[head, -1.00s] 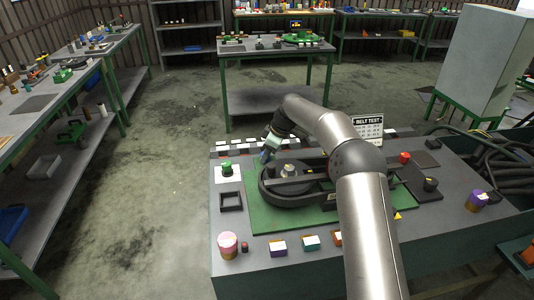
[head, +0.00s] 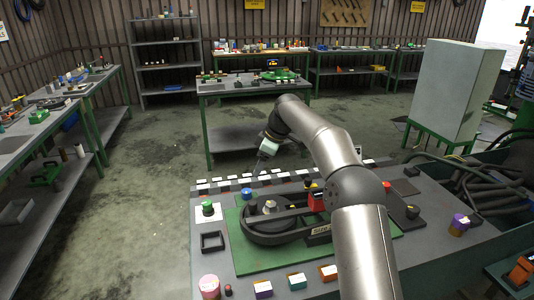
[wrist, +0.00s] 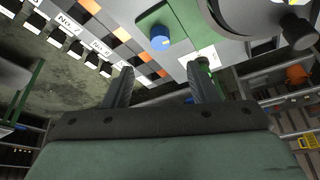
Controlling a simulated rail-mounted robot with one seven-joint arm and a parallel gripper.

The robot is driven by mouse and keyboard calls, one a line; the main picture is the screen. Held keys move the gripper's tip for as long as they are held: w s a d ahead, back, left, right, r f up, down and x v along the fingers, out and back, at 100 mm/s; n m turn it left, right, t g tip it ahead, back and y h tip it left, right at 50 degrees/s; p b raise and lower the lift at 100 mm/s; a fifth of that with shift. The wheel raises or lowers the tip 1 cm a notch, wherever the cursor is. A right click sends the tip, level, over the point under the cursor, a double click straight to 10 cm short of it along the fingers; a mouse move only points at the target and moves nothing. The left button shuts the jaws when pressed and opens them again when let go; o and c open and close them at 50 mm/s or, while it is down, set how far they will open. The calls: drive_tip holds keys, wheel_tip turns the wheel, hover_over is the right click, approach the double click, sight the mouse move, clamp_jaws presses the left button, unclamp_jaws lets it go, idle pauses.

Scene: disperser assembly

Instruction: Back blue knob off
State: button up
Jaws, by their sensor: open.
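The blue knob (head: 247,193) stands on the back left part of the green plate (head: 262,268), beside the round black belt unit (head: 256,233). My gripper (head: 261,167) hangs above the back edge of the bench, over and behind the knob and apart from it. In the wrist view the blue knob (wrist: 160,40) lies beyond the fingertips, roughly in line with the gap between them. There my gripper (wrist: 158,75) shows two dark fingers spread apart with nothing between them.
A green knob (head: 207,208) on a white card and a black square frame (head: 212,241) are to the left. A red block (head: 316,197) stands by the belt. Labelled blocks (head: 297,281) line the front. Checkered tiles (head: 225,181) run along the back edge.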

drive_tip(key=shift+v, duration=2.7)
drive_tip(key=shift+s, duration=0.1)
